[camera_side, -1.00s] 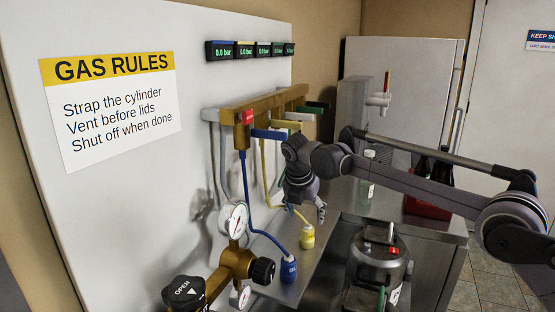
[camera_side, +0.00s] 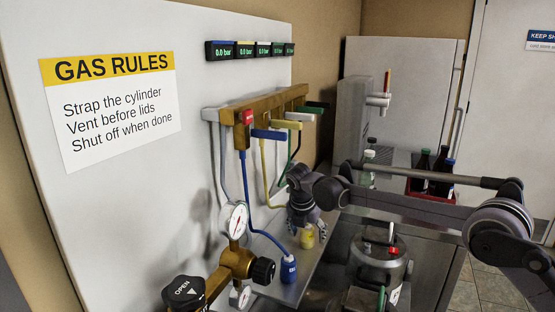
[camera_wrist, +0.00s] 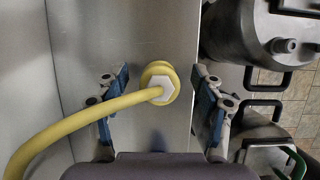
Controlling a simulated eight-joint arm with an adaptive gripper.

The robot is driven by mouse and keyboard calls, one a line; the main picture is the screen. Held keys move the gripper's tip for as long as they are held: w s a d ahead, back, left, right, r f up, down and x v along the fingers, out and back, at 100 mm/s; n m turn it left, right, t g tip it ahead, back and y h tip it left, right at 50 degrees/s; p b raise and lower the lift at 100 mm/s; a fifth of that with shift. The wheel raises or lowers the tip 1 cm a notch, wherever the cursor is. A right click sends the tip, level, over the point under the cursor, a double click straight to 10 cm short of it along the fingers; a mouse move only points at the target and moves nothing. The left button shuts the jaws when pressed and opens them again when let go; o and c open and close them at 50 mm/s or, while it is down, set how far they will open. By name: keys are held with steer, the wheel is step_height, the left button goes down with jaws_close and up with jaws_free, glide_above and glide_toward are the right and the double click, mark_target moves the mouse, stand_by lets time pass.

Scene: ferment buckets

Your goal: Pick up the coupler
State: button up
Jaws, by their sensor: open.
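A yellow coupler (camera_side: 308,238) stands on the metal shelf, its yellow hose running up to the brass manifold. A blue coupler (camera_side: 289,270) on a blue hose stands nearer the side camera. My gripper (camera_side: 305,227) is over the yellow coupler and partly hides it. In the wrist view, the yellow coupler (camera_wrist: 153,75) with its pale hexagonal top lies between the two blue-padded fingers of my gripper (camera_wrist: 161,93). The fingers are open, with a gap on each side of the coupler. The yellow hose (camera_wrist: 85,122) leaves its top toward the lower left, crossing the left finger.
The brass regulator (camera_side: 238,262) is in front. The manifold (camera_side: 265,105) with coloured levers is on the white panel. Dark bottles stand in a red crate (camera_side: 418,199) behind.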

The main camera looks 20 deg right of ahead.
mark_target(308, 227)
steer(key=c, duration=1.4)
steer(key=shift+o, duration=0.2)
steer(key=shift+r, duration=0.15)
steer(key=shift+r, duration=0.65)
step_height(308, 227, up, 3)
steer(key=shift+f, duration=0.15)
steer(key=s+d+r, duration=0.4)
steer(key=d+r, duration=0.2)
steer(key=d, duration=0.5)
steer(key=shift+r, duration=0.4)
